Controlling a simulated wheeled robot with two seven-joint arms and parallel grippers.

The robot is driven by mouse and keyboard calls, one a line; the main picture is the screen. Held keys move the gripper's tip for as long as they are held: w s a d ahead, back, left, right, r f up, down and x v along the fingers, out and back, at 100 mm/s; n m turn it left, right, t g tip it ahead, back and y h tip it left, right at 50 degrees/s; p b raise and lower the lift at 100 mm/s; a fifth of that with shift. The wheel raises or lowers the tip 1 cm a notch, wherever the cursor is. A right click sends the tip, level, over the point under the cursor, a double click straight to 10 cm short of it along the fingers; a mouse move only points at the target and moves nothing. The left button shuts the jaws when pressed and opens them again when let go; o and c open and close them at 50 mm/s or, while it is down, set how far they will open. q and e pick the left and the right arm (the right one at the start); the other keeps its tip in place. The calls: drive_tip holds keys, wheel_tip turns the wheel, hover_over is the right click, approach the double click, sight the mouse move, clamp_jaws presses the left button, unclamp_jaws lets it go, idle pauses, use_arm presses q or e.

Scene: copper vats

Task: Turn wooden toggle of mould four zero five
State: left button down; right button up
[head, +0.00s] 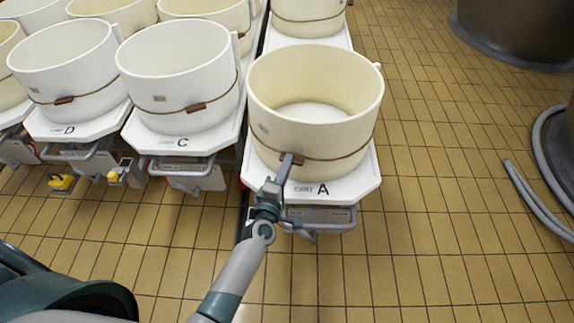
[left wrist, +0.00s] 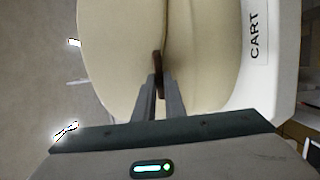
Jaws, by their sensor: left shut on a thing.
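A cream, open-topped mould (head: 316,95) stands upright on the white cart labelled A (head: 350,186) in the head view. A thin cord runs around its lower wall. My left gripper (head: 290,158) reaches the front of this mould and is shut on a small brown wooden toggle (head: 299,159) on the cord. In the left wrist view the toggle (left wrist: 158,62) sits between the two finger tips, against the cream wall (left wrist: 205,60). The mould has a small tag on its wall, but its number is too small to read. My right gripper is not in view.
White moulds on carts C (head: 180,75) and D (head: 65,75) stand to the left, each with a cord and brown toggle. More moulds stand behind. A grey hose (head: 535,190) lies at the right. The tiled floor (head: 450,200) between is clear.

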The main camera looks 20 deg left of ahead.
use_arm(q)
drive_tip(key=c, duration=1.8)
unclamp_jaws()
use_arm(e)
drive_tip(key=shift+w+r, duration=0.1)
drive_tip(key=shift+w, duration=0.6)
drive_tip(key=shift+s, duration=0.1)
